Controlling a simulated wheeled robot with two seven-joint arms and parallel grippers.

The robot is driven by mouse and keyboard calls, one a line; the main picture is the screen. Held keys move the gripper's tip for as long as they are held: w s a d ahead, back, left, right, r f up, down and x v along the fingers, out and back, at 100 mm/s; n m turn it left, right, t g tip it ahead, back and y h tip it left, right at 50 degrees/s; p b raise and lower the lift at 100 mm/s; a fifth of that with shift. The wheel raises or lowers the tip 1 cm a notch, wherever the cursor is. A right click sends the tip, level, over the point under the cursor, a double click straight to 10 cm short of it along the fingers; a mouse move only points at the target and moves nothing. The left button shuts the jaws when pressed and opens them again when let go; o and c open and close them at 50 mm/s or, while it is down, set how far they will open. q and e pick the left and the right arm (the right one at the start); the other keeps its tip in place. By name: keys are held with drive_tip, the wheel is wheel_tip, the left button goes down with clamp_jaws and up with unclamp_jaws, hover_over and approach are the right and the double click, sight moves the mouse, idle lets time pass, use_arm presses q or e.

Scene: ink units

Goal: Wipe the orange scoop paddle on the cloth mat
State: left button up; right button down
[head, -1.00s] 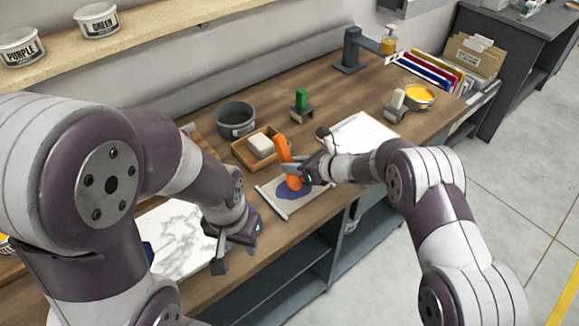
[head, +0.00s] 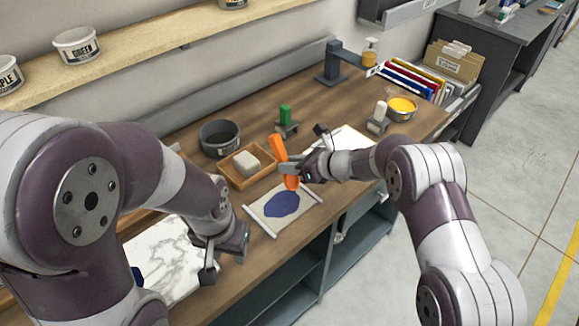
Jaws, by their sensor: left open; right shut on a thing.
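The orange scoop paddle (head: 278,149) is held upright by my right gripper (head: 289,168), which is shut on it. Its lower end (head: 291,184) is over the back right part of the cloth mat; I cannot tell whether it touches. The cloth mat (head: 264,221) is pale with grey bars at its ends and lies near the front edge of the bench. A dark blue patch (head: 282,204) shows on it.
A wooden tray with a white block (head: 246,163) and a dark round pot (head: 219,137) stand behind the mat. A green-handled tool (head: 285,117) stands in a holder. A white sheet (head: 350,139) lies to the right, near a yellow-filled bowl (head: 401,108).

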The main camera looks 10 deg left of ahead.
sight(283, 155)
drive_tip(key=shift+w+d+r+p, duration=0.1)
drive_tip(key=shift+w+r+p, duration=0.1)
drive_tip(key=shift+r+p, duration=0.45)
drive_tip(key=shift+s+r+p, duration=0.15)
drive_tip(key=shift+r+p, duration=0.2)
drive_tip(key=shift+r, duration=0.8)
